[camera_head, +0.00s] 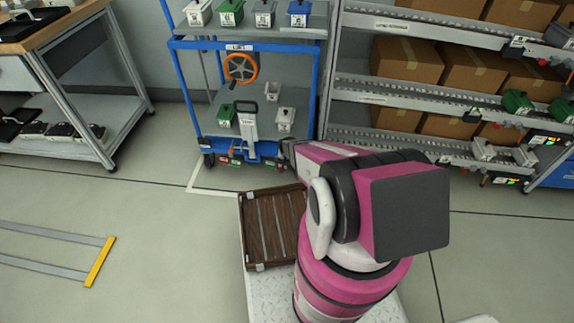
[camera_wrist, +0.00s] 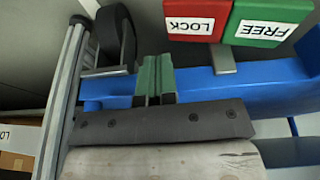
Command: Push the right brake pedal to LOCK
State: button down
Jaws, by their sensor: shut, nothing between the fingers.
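The brake pedal pair sits low on the blue cart frame (camera_wrist: 250,88) and appears upside down in the wrist view. The red LOCK plate (camera_wrist: 197,22) is on the left there, beside the green FREE plate (camera_wrist: 268,22). A grey bracket (camera_wrist: 222,59) shows below them. My gripper (camera_wrist: 154,60) is shut and empty, its green-tipped fingers together over the blue frame. In the picture the tips are below and left of the LOCK plate, with no contact visible.
A dark caster wheel (camera_wrist: 118,38) and grey rail (camera_wrist: 65,90) are close left of the fingers in the wrist view. In the head view, a roller rack (camera_head: 385,100) stands right of the cart and a workbench (camera_head: 60,35) left. Floor in front of the cart's left side is clear.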

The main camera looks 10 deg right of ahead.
jog(key=s+d+r, duration=0.1)
jog(key=s+r, duration=0.2)
jog(key=r, duration=0.6)
jog(key=shift+s+d+r, duration=0.2)
jog(key=shift+s+d, duration=0.1)
jog(key=shift+d, duration=0.05)
jog(key=s+a+r+n+g, duration=0.1)
jog(key=s+r, duration=0.4)
jog(key=r, duration=0.5)
jog(key=s+a+r+n+g+y, duration=0.1)
jog(key=s+r, duration=0.5)
jog(key=r, duration=0.4)
jog(key=s+a+r+n+g, duration=0.1)
jog(key=s+r, duration=0.5)
jog(key=r, duration=0.4)
jog(key=shift+a+r+n, duration=0.2)
jog(key=shift+a+n, duration=0.1)
jog(key=shift+a, duration=0.1)
